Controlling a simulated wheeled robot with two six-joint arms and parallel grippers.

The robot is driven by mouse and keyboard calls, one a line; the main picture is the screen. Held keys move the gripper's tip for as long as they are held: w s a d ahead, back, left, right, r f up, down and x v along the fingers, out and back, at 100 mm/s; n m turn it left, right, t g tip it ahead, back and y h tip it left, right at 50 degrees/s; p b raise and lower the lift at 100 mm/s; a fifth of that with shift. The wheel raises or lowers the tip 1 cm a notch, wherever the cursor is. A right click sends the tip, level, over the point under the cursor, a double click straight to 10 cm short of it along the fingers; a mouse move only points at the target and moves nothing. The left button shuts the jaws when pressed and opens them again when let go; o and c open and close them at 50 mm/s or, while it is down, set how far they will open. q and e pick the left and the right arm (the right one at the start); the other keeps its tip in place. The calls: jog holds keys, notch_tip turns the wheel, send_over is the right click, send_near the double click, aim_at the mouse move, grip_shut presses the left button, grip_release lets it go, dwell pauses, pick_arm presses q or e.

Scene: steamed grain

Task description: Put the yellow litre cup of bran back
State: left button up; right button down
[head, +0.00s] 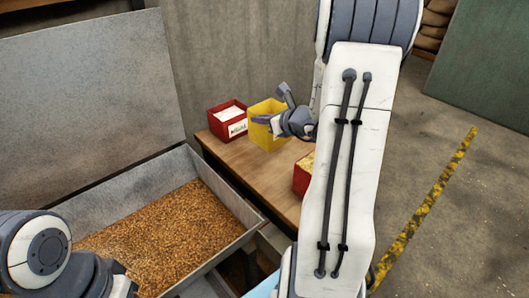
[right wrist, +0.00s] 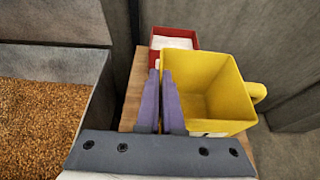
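The yellow cup (head: 262,133) is at the far part of a wooden table, beside a red box. Its open top and its handle (right wrist: 258,92) show in the right wrist view, and the inside that I see looks bare yellow. My right gripper (right wrist: 161,100) is at the cup's near wall, its two fingers close together with the wall's rim between them. The fingers hide part of that wall. I cannot tell whether the cup's base touches the table. Of my left arm only links show at the lower left; its fingers are out of view.
A red box (head: 228,128) with white contents stands left of the cup. Another red box (head: 302,181) with pale contents is nearer, partly behind my right arm. A big grey bin (head: 230,203) of brown grain (head: 165,240) lies left of the wooden table (head: 245,170).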

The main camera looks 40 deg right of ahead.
aim_at(260, 146)
notch_tip(260, 146, down, 8)
jog(key=shift+r, duration=0.2)
jog(key=shift+f+b, duration=0.1)
jog(key=shift+b, duration=0.2)
jog(key=c, duration=1.1)
grip_release()
